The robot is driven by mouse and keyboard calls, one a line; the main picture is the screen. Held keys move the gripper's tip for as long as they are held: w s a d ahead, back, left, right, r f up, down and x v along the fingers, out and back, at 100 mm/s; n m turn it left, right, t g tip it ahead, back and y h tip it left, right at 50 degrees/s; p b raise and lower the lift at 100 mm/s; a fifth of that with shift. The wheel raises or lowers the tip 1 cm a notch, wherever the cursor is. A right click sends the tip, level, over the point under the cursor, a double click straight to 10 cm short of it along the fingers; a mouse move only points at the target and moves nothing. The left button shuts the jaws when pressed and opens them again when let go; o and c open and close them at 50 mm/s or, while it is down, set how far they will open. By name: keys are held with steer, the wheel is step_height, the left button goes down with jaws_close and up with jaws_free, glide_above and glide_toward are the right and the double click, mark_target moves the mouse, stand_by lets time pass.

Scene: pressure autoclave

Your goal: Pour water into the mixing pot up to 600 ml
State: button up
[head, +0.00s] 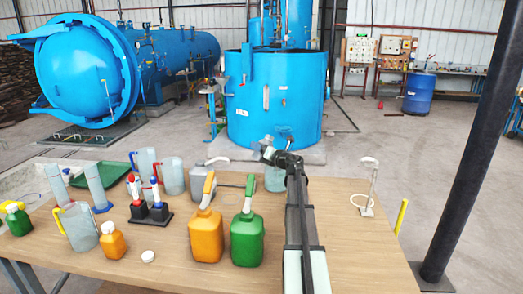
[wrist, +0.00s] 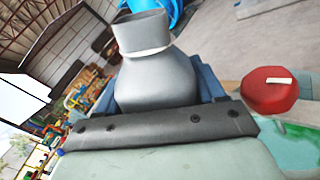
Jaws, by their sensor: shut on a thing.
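My gripper (head: 272,153) is at the back middle of the table, shut on a grey, see-through bottle (head: 266,143). In the wrist view, the bottle (wrist: 155,75) sits between the blue finger pads, its wide neck pointing away from my wrist. In the head view it looks tilted to the left. A clear vessel (head: 274,179) stands just below it, partly hidden by my arm. I cannot tell whether this is the mixing pot, or see any level marks or water flowing. Clear jugs (head: 77,228) stand on the left of the table.
Orange (head: 206,236) and green (head: 246,240) bottles stand in front, left of my arm. A grey can (head: 229,179) is behind them. A black rack (head: 150,217) is further left. A white stand (head: 367,187) is at the right. A red-topped object (wrist: 270,92) shows in the wrist view.

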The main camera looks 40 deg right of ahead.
steer(key=m, duration=0.1)
steer(key=a+m, duration=0.1)
steer(key=shift+f+m, duration=0.1)
steer(key=shift+m, duration=0.3)
steer(key=m, duration=0.3)
steer(key=shift+a+f, duration=0.3)
steer(key=shift+f, duration=0.05)
steer(key=shift+f+m, duration=0.2)
steer(key=shift+m, duration=0.45)
steer(key=shift+f+m, duration=0.2)
steer(key=shift+m, duration=0.45)
steer(key=shift+d+f+m, duration=0.1)
steer(key=shift+f+m, duration=0.45)
steer(key=shift+m, duration=0.75)
stand_by(0.4)
steer(key=shift+r, duration=0.1)
stand_by(0.4)
